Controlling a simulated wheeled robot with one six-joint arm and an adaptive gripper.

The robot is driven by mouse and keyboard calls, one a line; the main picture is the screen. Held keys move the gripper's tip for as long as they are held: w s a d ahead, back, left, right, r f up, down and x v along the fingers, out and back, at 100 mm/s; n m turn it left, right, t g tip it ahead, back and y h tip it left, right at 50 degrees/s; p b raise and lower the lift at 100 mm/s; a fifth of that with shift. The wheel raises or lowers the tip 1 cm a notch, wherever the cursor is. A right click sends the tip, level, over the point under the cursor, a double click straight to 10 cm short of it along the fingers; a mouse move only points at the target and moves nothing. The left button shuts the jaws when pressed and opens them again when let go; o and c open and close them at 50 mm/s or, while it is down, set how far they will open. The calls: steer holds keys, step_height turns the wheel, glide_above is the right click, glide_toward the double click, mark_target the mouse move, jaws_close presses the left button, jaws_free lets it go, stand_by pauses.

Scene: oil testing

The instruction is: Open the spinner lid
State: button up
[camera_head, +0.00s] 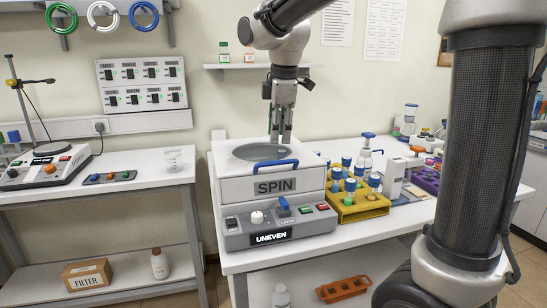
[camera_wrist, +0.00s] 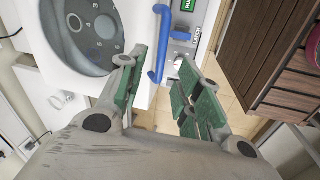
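The spinner (camera_head: 300,187) is a white box marked SPIN on the right bench. Its lid (camera_head: 230,157) lies flat and shut, with a round grey window (camera_head: 262,152) and a blue bar handle (camera_head: 275,164) at the front edge. My gripper (camera_head: 281,143) points down over the lid, behind the handle in the head view. In the wrist view my gripper (camera_wrist: 153,63) has its green-padded fingers spread with nothing held. The blue handle (camera_wrist: 161,44) shows between the fingertips, apparently not gripped. Numbered rotor holes show through the window (camera_wrist: 85,27). The exact gap to the handle is unclear.
The spinner's front panel (camera_head: 318,222) has a knob, buttons and a display reading UNEVEN. A yellow rack (camera_head: 352,210) of blue-capped tubes stands close on the right. A beaker (camera_head: 173,159) stands on the left bench. A wall shelf (camera_head: 245,66) with small bottles is behind my arm.

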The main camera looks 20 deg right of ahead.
steer(key=f, duration=0.2)
steer(key=w+f+n, duration=0.1)
steer(key=f, duration=0.2)
steer(key=f+n, duration=0.1)
steer(key=f, duration=0.1)
steer(key=shift+w+d+f, duration=0.1)
steer(key=shift+w+f, duration=0.05)
steer(key=shift+f, duration=0.25)
jaws_close()
